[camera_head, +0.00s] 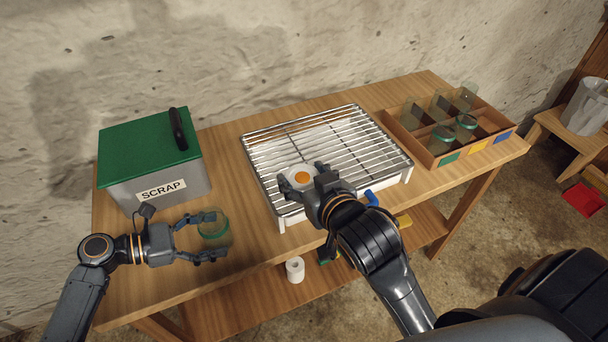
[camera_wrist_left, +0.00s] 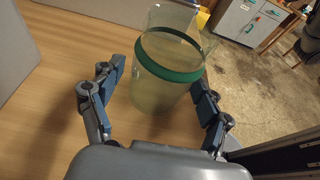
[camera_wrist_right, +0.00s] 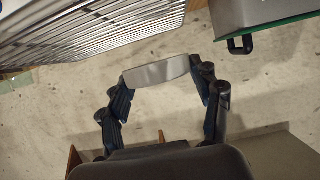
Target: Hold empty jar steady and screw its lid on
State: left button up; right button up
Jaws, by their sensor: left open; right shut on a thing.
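A clear glass jar (camera_head: 214,240) with a green band stands on the table near its front left edge. In the left wrist view the jar (camera_wrist_left: 155,92) looks empty and sits between the spread fingers of my left gripper (camera_head: 214,234). That gripper is open around it, with a gap visible on at least the left side. My right gripper (camera_head: 302,176) is shut on a pale lid (camera_head: 298,181) with an orange dot, in front of the wire rack. In the right wrist view the lid (camera_wrist_right: 157,73) shows as a grey disc between the fingertips.
A grey scrap bin (camera_head: 155,190) with a green cover stands behind the left gripper. The wire rack (camera_head: 375,140) fills the table's middle. A divided wooden crate (camera_head: 399,131) with several jars is at the right. A white roll (camera_head: 295,270) sits on the lower shelf.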

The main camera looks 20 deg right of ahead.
aim_at(209, 209)
pick_arm(q)
jog(key=shift+c, duration=0.2)
jog(key=c, duration=1)
jog(key=shift+o, duration=0.2)
pick_arm(e)
jog(key=w+a+n+g+y, duration=0.25)
jog(key=a+n+y, duration=0.4)
jog(key=a, duration=1.15)
jog(key=shift+m+t, duration=0.25)
jog(key=shift+t, duration=0.1)
jog(key=shift+w+a+f, duration=0.15)
jog(key=shift+w+f, duration=0.05)
jog(key=shift+f, duration=0.8)
jog(key=shift+w+a+f, duration=0.15)
jog(key=shift+w+f, duration=0.05)
jog(key=shift+f, duration=0.75)
